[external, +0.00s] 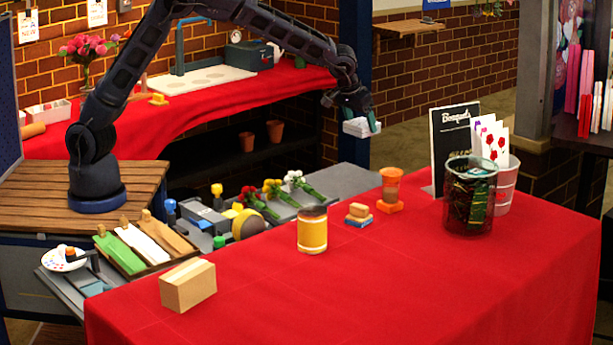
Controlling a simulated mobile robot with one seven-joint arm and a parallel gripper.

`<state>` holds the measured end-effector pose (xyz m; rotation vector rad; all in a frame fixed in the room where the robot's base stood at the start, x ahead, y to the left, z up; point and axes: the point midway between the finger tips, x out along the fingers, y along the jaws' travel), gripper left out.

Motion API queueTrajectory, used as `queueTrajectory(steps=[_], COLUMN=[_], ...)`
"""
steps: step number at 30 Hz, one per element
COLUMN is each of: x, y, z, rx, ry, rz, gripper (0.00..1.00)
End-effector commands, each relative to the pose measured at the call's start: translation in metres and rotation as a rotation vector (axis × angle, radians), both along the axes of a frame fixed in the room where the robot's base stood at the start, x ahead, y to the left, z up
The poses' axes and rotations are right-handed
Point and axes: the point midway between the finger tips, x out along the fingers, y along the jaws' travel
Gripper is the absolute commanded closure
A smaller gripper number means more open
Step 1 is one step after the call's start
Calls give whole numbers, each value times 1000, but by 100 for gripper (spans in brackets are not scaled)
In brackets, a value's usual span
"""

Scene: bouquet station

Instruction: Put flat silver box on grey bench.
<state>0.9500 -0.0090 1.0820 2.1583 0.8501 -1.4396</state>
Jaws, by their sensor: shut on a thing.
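My gripper (352,112) is in the air to the right of centre in the external view, with its fingers pointing down. It is shut on a flat, pale silver-white box (359,128), which hangs roughly level below the fingers. The box touches no surface that I can see. The grey bench (342,184) runs behind the red-covered table, below the gripper. Its right end looks bare, and its left part carries several things.
Flower stems (272,190) and a tape roll (247,224) lie on the bench. On the red table (400,290) stand a yellow can (312,230), an orange cup (390,184), a dark mesh bin (469,200) and a cardboard box (188,285). The table's front right is clear.

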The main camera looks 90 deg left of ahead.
Motion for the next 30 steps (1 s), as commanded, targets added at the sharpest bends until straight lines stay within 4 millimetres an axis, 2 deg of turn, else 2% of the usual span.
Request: queueTrajectory(steps=[3,7,24,30], x=[-4,-4,-4,-4], y=[12,15,15,15], z=[-2,-17,-136,-156], rx=[0,1,0,0], ry=[0,3,3,1], rz=[27,35,34,34], gripper=[54,54,54,54])
